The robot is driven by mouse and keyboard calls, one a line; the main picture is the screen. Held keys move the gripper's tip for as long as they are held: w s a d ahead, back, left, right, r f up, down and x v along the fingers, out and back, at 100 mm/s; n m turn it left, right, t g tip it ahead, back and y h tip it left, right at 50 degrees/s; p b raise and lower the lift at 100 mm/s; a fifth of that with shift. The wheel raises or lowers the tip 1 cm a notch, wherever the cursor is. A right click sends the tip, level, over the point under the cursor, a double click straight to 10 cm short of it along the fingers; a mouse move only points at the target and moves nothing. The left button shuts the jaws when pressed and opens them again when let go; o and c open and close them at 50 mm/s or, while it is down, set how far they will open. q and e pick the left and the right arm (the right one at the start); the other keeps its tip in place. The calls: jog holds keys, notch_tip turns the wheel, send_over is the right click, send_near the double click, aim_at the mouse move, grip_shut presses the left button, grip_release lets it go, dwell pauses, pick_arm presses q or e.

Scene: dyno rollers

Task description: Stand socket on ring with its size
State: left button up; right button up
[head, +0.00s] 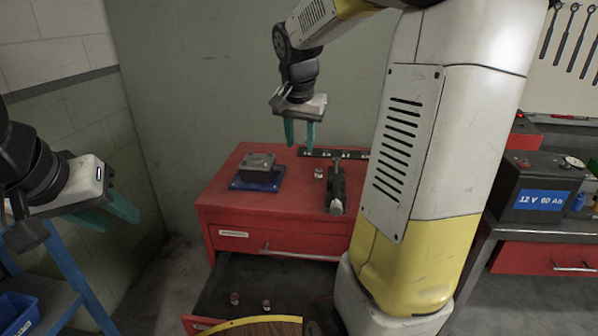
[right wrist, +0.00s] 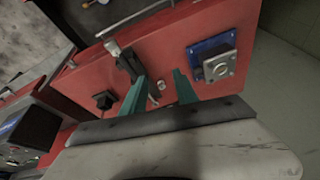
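A small metallic socket (head: 318,172) stands on the red cabinet top, beside a dark grey tool (head: 336,188). A black strip with white marks (head: 335,154) lies along the back of the top; the marks are too small to read, and my arm hides its right end. Two small sockets (head: 234,298) (head: 266,306) are in the open drawer below. My right gripper (head: 300,143) is open and empty above the cabinet top, fingers down. In the right wrist view, a small socket (right wrist: 161,85) shows between its fingertips, beyond them. My left gripper (head: 124,221) is open and empty at the left, away from the cabinet.
A grey block on a blue base (head: 258,174) sits at the left of the cabinet top. The open drawer (head: 225,275) juts out below. A round wooden seat (head: 255,328) is at the bottom. A blue ladder (head: 70,265) stands left. A battery (head: 540,190) sits on the right bench.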

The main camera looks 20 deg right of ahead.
aim_at(318, 170)
jog(key=w+d+f+m+h, duration=0.1)
jog(key=w+d+f+m, duration=0.1)
jog(key=w+f, duration=0.3)
jog(key=w+d+f+m+g+h, duration=0.1)
jog(key=w+d+f+m, duration=0.1)
jog(key=w+d+f, duration=0.3)
jog(key=w+d+f+m+g, duration=0.1)
jog(key=w+d+f+m, duration=0.2)
jog(key=w+f, duration=0.3)
jog(key=shift+d+h, duration=0.25)
jog(key=shift+h, duration=0.15)
jog(key=x, duration=0.5)
jog(key=shift+w+d+f, duration=0.1)
jog(key=shift+w+d, duration=0.05)
jog(key=shift+d, duration=0.1)
grip_shut()
